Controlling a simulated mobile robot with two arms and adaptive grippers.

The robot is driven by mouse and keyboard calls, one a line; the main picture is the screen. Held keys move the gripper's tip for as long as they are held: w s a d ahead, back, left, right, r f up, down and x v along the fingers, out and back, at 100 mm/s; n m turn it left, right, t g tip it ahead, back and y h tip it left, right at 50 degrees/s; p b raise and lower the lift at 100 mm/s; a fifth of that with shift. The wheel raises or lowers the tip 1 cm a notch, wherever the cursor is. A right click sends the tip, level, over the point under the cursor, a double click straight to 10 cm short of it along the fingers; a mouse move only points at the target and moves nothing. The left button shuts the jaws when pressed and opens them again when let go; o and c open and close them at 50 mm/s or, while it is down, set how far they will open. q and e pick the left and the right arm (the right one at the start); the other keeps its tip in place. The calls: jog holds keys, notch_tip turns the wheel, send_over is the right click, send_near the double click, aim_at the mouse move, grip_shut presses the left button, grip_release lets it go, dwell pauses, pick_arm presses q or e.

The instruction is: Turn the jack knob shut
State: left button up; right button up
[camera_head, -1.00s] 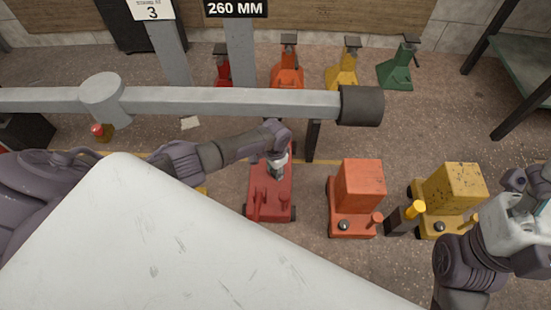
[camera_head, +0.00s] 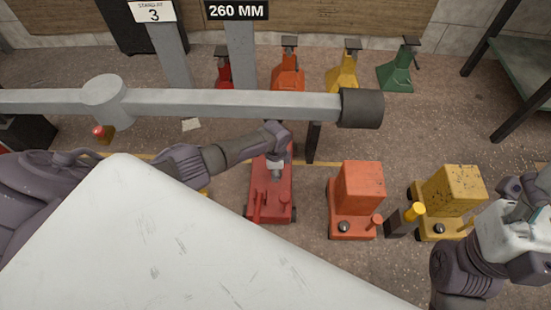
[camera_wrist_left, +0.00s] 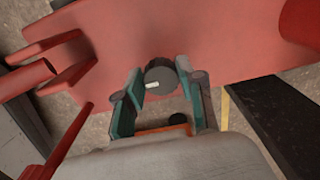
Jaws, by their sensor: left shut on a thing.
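The red jack (camera_head: 272,207) stands on the floor at the middle of the head view. My left gripper (camera_head: 277,172) reaches down onto its far end. In the left wrist view, the dark round knob (camera_wrist_left: 159,74) with a white mark sits against the red jack body (camera_wrist_left: 225,35). The two teal-padded fingers of my left gripper (camera_wrist_left: 160,88) are on either side of the knob and shut on it. In the head view the knob is hidden by the gripper. My right gripper (camera_head: 527,200) is at the right edge, clear of the jacks; its fingers are not clear.
A grey beam (camera_head: 230,102) crosses above my left arm. An orange jack (camera_head: 358,190) and a yellow jack (camera_head: 453,190) stand right of the red one. Several coloured stands, including a green one (camera_head: 396,75), line the back. A white panel (camera_head: 150,240) covers the lower left.

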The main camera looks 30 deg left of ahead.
dwell(0.5)
pick_arm(q)
jog(key=o, duration=1.1)
jog(key=shift+o, duration=0.2)
notch_tip(320, 180, up, 12)
